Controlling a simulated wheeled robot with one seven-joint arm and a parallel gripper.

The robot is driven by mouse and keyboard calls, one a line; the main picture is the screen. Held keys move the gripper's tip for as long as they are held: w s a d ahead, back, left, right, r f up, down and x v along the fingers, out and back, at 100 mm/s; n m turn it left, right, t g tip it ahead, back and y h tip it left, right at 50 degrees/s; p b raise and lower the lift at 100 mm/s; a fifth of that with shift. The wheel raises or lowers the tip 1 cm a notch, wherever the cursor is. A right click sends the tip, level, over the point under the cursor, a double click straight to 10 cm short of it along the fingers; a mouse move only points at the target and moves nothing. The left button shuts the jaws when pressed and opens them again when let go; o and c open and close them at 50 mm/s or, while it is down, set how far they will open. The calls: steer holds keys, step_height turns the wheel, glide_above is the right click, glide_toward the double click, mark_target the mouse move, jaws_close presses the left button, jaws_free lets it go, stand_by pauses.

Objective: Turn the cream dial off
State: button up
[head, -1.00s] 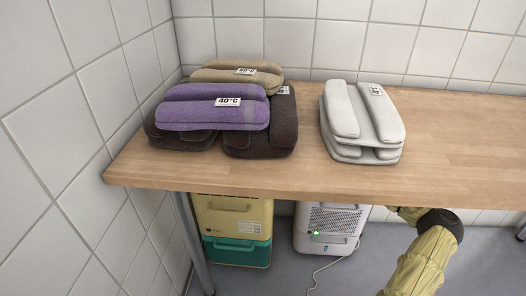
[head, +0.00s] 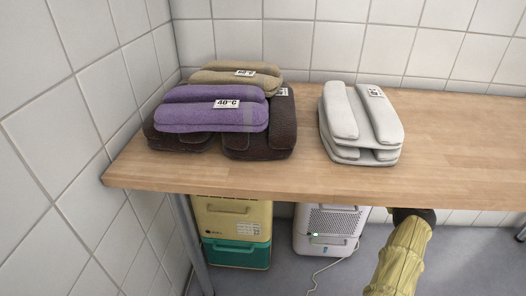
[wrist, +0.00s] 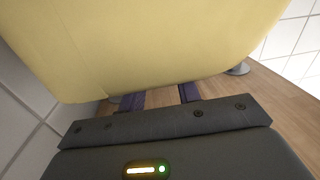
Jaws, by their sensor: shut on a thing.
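My gripper (wrist: 160,97) shows in the wrist view, with its two purple fingers running forward from the dark palm. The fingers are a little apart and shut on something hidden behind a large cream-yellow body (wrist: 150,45). That body fills the upper middle of the wrist view. I cannot make out the dial's face or pointer; by its place between the fingers, the held thing is taken to be the cream dial. In the head view my gripper is out of sight, with only my sleeved arm at the lower right.
A wooden table (head: 330,185) bears purple, brown and tan folded towels (head: 212,108) and a white towel stack (head: 362,125). Under it stand a yellow-and-green box stack (head: 235,230) and a white machine (head: 330,225) with a cord. White tiled walls stand at the left and back.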

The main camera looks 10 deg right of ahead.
steer(key=shift+w, duration=0.1)
steer(key=o, duration=1)
steer(key=p+v, duration=0.5)
steer(key=v, duration=1.2)
steer(key=shift+d+p, duration=0.25)
steer(key=shift+p, duration=0.1)
